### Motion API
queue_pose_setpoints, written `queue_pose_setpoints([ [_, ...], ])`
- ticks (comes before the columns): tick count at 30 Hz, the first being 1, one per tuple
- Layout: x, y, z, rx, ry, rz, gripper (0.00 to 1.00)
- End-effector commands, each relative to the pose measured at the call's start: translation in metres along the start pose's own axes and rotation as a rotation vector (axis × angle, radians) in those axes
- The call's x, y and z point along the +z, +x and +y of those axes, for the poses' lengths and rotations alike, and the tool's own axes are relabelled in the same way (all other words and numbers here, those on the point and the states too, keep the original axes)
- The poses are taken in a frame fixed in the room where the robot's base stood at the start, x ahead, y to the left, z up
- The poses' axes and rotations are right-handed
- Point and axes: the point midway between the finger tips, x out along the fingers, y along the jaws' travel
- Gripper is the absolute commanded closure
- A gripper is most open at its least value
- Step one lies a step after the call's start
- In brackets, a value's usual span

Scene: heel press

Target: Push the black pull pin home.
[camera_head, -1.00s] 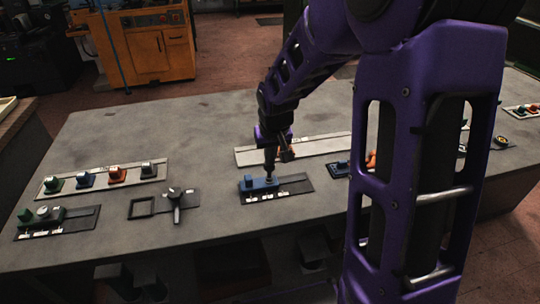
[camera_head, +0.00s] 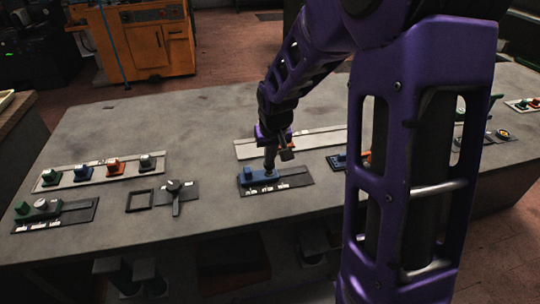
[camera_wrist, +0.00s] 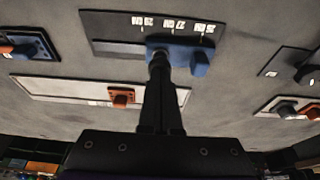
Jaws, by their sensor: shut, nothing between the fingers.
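A black, light-topped piece (camera_head: 150,161) stands at the right end of the pale strip on the left, beside orange, blue and green ones. It looks like the black pull pin; how far it sticks out I cannot tell. It also shows at the right of the wrist view (camera_wrist: 286,109). My gripper (camera_head: 269,172) is shut and empty, pointing down at the blue slider block (camera_head: 252,177) on the central dark plate. In the wrist view my fingertips (camera_wrist: 159,58) are against or just over the blue block (camera_wrist: 190,58); contact is unclear. My gripper is well right of the black piece.
A dark plate with a square frame and black rotary lever (camera_head: 175,192) lies between the strip and the blue block. A plate with green blocks (camera_head: 40,208) is at front left. A pale rail (camera_head: 315,139) lies behind my gripper. The table's back left is clear.

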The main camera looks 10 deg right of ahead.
Motion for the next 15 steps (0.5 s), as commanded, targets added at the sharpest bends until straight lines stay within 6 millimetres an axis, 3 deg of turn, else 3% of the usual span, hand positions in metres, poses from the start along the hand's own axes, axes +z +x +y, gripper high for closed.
queue_pose_setpoints([
  [5,-0.021,-0.039,-0.003,0.000,-0.002,0.012,1.00],
  [15,-0.019,-0.109,-0.002,0.001,-0.001,0.016,1.00],
])
